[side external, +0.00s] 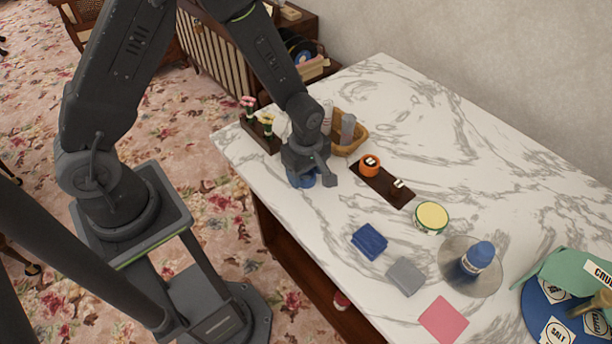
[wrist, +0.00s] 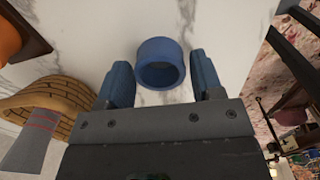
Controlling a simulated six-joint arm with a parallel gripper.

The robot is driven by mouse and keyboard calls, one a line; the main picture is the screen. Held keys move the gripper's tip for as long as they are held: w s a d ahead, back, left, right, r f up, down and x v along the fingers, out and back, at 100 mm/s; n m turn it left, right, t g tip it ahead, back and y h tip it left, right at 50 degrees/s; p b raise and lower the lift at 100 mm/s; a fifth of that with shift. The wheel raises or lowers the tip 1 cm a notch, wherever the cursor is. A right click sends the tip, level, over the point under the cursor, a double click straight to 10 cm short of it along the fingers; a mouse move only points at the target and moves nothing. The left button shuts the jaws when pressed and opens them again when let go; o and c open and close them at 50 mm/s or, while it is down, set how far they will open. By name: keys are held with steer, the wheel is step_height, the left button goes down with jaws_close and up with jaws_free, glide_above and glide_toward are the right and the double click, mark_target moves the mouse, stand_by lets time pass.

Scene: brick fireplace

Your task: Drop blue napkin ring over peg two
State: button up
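The blue napkin ring (wrist: 158,50) stands on the marble table between my gripper's fingertips in the wrist view, with a gap on each side. In the side view the ring (side external: 301,181) is partly hidden under my gripper (side external: 314,178). My gripper is open, low over the table. The dark brown peg board (side external: 382,184) lies to the right of it in the side view. An orange ring (side external: 370,166) sits around its left peg. The right peg (side external: 398,184) is bare with a small white label, too small to read.
A flower stand (side external: 262,133) is at the left edge.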

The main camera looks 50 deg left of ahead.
steer(key=c, duration=0.7)
step_height(320, 180, up, 10)
steer(key=shift+f, duration=0.25)
steer(key=w+d+r+n, duration=0.1)
steer(key=w+d+n, duration=1.2)
steer(key=d+n, duration=0.3)
steer(key=shift+w+n, duration=0.25)
steer(key=shift+n, duration=0.95)
